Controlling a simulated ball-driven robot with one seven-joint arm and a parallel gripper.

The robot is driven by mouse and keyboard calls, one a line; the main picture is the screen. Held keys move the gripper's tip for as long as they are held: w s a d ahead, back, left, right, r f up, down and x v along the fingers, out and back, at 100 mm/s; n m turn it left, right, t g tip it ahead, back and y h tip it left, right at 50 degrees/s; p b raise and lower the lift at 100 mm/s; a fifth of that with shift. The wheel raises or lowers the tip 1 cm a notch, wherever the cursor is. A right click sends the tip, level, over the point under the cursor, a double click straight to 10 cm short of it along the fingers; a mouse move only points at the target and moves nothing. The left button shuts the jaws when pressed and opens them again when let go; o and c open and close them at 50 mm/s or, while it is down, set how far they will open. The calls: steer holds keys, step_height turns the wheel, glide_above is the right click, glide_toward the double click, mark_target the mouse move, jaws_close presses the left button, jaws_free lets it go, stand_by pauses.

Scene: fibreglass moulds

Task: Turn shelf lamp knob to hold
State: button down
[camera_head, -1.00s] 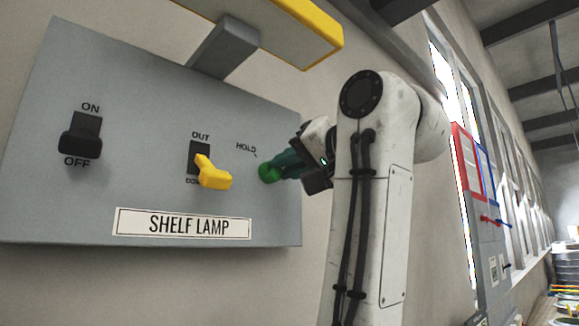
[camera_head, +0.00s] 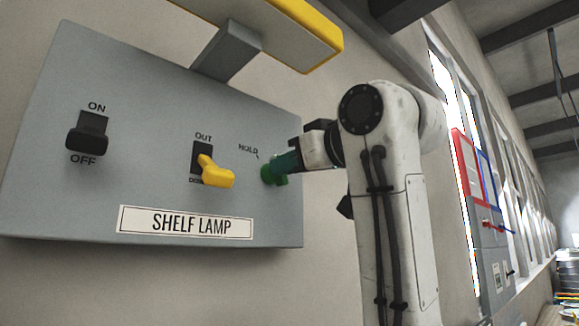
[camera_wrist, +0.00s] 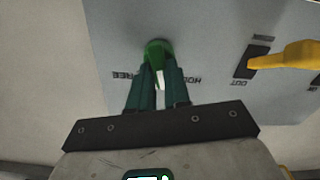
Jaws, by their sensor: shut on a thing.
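The green knob (camera_head: 272,174) is at the right end of the grey shelf lamp panel (camera_head: 150,110), below the printed word HOLD. In the wrist view the knob (camera_wrist: 157,48) is between the words FREE and HOLD. My gripper (camera_head: 287,163) has its dark green fingers shut on the knob from the right. In the wrist view the fingers (camera_wrist: 159,70) lie on either side of the knob and cover part of it. Which word the knob points to cannot be told.
A yellow lever (camera_head: 216,172) marked OUT is just left of the knob. A black ON/OFF switch (camera_head: 88,135) is further left. A yellow-edged lamp (camera_head: 290,25) overhangs the panel on a grey bracket (camera_head: 228,52). Windows line the wall at right.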

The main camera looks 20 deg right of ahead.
steer(key=n, duration=0.5)
steer(key=shift+a+n, duration=0.1)
steer(key=shift+n, duration=0.3)
steer(key=shift+f, duration=0.1)
stand_by(0.3)
steer(key=c, duration=1.1)
jaws_free()
steer(key=b+v, duration=0.4)
steer(key=v, duration=0.7)
